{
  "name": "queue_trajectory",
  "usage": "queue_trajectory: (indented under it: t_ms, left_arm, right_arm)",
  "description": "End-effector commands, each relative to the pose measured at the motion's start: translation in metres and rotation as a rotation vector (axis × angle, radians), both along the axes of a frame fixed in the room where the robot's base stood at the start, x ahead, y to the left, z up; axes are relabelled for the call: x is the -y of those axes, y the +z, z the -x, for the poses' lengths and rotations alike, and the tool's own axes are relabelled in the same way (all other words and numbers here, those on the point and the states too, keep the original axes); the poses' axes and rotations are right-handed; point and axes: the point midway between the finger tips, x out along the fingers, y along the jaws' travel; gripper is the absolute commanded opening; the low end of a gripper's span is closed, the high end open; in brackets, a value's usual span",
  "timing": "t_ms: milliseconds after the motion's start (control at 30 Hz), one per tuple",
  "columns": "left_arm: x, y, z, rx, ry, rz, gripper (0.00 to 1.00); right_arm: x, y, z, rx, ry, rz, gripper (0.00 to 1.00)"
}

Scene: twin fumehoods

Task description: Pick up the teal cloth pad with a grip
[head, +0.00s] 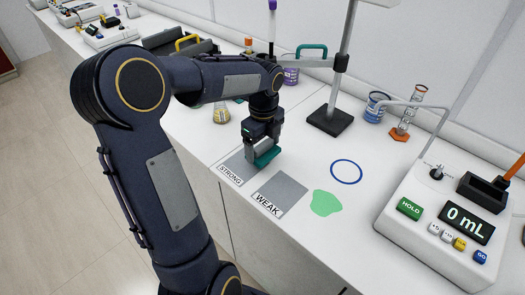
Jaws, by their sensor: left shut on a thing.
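The teal cloth pad (266,158) is on or just above the counter, beside the grey square labelled STRONG. My left gripper (260,145) reaches down over it from above and is shut on it. The gripper hides the pad's grip and most of its top. I cannot tell whether the pad still touches the counter. My right gripper is not in view.
A grey WEAK square (281,192), a green puddle (325,204) and a blue ring (346,172) lie nearby. A stand base (329,120), a flask (222,113), a purple beaker (291,75) and a blue beaker (375,107) are behind. A dispenser (408,207) stands right.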

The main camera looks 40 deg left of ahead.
Motion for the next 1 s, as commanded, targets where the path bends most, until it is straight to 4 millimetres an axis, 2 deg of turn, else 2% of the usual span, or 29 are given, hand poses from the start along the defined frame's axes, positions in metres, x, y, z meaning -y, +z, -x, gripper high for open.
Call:
queue_trajectory:
  t_ms: [233,400,533,700,1000]
  left_arm:
    - [0.041,0.054,0.024,0.006,-0.007,-0.001,0.59]
    - [0.075,0.07,0.045,0.002,-0.008,0.0,0.59]
    - [0.095,0.08,0.057,0.001,-0.007,0.001,0.59]
    - [0.11,0.089,0.067,0.0,-0.005,0.001,0.59]
    - [0.116,0.092,0.071,-0.002,-0.002,0.001,0.59]
  right_arm:
    - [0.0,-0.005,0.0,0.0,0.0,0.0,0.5]
    - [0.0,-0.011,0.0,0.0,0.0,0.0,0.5]
    - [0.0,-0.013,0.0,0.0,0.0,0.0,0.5]
    - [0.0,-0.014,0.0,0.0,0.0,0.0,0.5]
    - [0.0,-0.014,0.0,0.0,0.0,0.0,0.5]
